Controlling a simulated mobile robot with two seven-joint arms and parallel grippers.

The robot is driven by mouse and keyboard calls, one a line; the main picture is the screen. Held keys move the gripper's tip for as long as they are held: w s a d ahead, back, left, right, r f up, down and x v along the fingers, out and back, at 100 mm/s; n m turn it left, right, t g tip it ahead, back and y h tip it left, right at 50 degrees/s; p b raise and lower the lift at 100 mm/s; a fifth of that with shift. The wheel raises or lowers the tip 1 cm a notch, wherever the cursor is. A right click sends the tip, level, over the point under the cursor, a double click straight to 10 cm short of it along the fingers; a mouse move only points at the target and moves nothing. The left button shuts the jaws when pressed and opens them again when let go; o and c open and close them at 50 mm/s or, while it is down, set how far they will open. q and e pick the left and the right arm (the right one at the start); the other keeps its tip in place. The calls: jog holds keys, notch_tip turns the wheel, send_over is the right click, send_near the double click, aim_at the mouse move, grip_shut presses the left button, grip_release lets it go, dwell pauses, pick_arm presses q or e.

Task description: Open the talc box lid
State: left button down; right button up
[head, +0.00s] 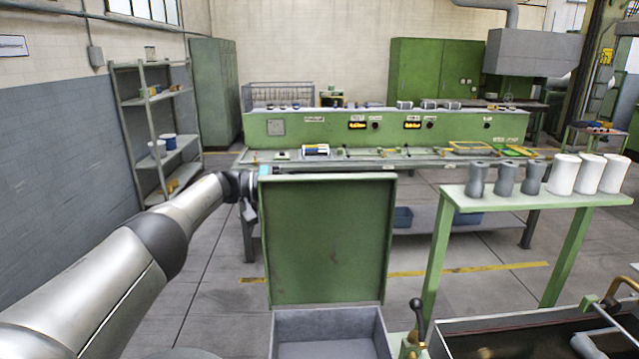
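The talc box has a green lid (327,240) that stands upright, wide open, at the back of the box. The grey open box (330,325) is below it at the bottom edge, and its visible inside looks empty. My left arm reaches in from the left. My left gripper (251,200) is at the upper left edge of the lid, close beside it. Its fingers are small and partly hidden, so I cannot tell whether they touch the lid or are open. My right gripper is not in view.
A green table (540,197) on the right bears grey cups (506,180) and white cups (590,174). A lever with a black knob (416,306) stands right of the box, beside a dark trough (520,345). A long green machine (390,130) stands behind. Open floor lies left of the box.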

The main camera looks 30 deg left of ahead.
pick_arm(q)
jog(key=shift+s+d+f, duration=0.1)
jog(key=shift+f, duration=0.35)
jog(key=c, duration=0.8)
grip_release()
jog(key=shift+c, duration=0.2)
jog(key=shift+r, duration=0.2)
jog(key=shift+r, duration=0.1)
